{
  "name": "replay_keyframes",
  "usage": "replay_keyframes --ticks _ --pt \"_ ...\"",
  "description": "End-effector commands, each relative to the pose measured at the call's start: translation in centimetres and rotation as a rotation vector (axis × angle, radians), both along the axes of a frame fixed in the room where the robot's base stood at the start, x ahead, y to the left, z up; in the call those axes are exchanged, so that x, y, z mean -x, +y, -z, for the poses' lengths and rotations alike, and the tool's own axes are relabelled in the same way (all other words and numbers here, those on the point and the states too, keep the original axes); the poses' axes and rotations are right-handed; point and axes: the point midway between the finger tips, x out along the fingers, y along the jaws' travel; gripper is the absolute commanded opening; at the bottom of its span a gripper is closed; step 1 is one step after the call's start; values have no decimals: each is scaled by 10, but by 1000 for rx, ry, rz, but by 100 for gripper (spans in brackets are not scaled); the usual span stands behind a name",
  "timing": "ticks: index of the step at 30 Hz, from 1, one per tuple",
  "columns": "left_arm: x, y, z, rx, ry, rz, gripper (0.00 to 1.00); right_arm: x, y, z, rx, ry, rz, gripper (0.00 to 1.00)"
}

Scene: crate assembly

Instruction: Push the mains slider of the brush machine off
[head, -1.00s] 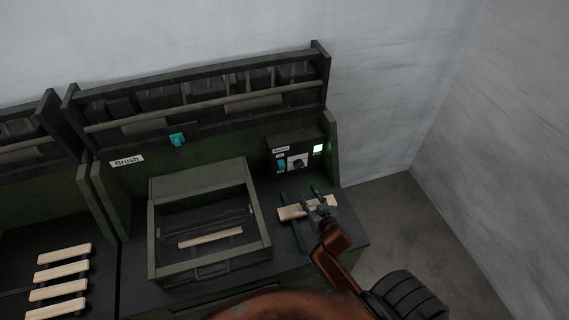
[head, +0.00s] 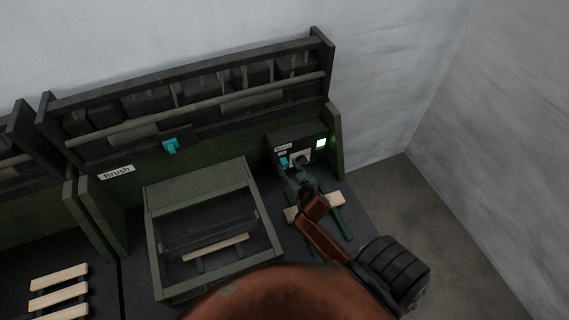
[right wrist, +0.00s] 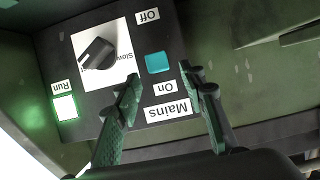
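The teal mains slider (right wrist: 158,62) sits on the dark control box (right wrist: 72,42) between the "Off" label (right wrist: 148,15) and the "On" label (right wrist: 163,88), nearer "On". In the head view the slider (head: 284,162) is small on the box at the back right of the brush machine (head: 141,213). My right gripper (right wrist: 161,76) is open and empty, its fingertips on either side of the slider's near edge. Contact cannot be told. In the head view the right gripper (head: 292,177) is just in front of the box. My left gripper is out of view.
A dial (right wrist: 98,53) and a lit green "Run" light (right wrist: 65,107) are beside the slider. A wooden slat (head: 330,201) lies below my right arm. A green frame (head: 262,222) holds a slat (head: 215,248). Another teal handle (head: 171,146) is on the back rail.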

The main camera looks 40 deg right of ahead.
Motion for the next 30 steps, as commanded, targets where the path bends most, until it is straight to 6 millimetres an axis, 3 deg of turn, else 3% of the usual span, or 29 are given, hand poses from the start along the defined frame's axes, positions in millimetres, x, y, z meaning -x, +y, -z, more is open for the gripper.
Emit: replay_keyframes --ticks 7,17,30 --pt "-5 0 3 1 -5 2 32 -25 -9 11 1 0 1 38" --pt "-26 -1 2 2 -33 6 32 -29 -8 12 0 0 -2 38" --pt "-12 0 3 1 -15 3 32 -30 -7 12 1 0 -4 8"
